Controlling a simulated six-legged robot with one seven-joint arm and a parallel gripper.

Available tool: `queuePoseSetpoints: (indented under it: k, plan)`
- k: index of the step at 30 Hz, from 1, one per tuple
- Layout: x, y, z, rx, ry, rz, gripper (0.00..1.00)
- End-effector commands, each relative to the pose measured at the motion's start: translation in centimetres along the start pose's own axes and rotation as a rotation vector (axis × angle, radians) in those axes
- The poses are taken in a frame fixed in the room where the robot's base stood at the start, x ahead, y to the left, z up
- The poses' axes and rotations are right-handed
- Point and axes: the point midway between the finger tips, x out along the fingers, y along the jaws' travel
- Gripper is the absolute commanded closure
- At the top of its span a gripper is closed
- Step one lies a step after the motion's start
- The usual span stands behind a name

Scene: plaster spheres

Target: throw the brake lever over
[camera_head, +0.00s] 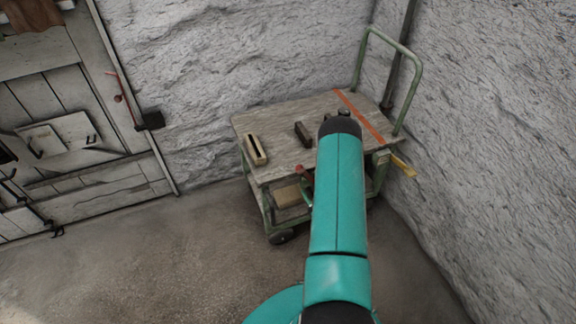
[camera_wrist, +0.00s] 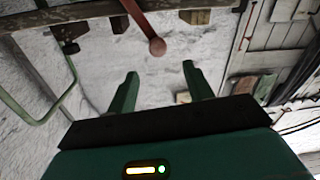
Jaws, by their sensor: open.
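My gripper (camera_wrist: 160,69) is open, with one green finger on each side of the knob's line. The knob appears just beyond the fingertips, and nothing is between the fingers. In the head view my arm hides the gripper and much of the lever.
The cart (camera_head: 275,115) has a worn wooden top, green tube frame and tall push handle (camera_head: 415,75). A slotted wooden block (camera_head: 255,150) and a dark block (camera_head: 303,134) lie on it. Rough walls stand behind and right. A plank door (camera_head: 70,105) is left; the floor (camera_head: 150,260) is clear.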

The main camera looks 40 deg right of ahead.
Motion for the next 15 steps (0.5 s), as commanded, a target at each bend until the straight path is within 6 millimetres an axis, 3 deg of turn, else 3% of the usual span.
queuePoseSetpoints:
  k: [5, 15]
  plan:
    - [1.3, 0.4, 0.0, -0.002, 0.003, 0.006, 0.49]
    - [7.9, 0.4, -0.1, -0.001, 0.003, 0.006, 0.49]
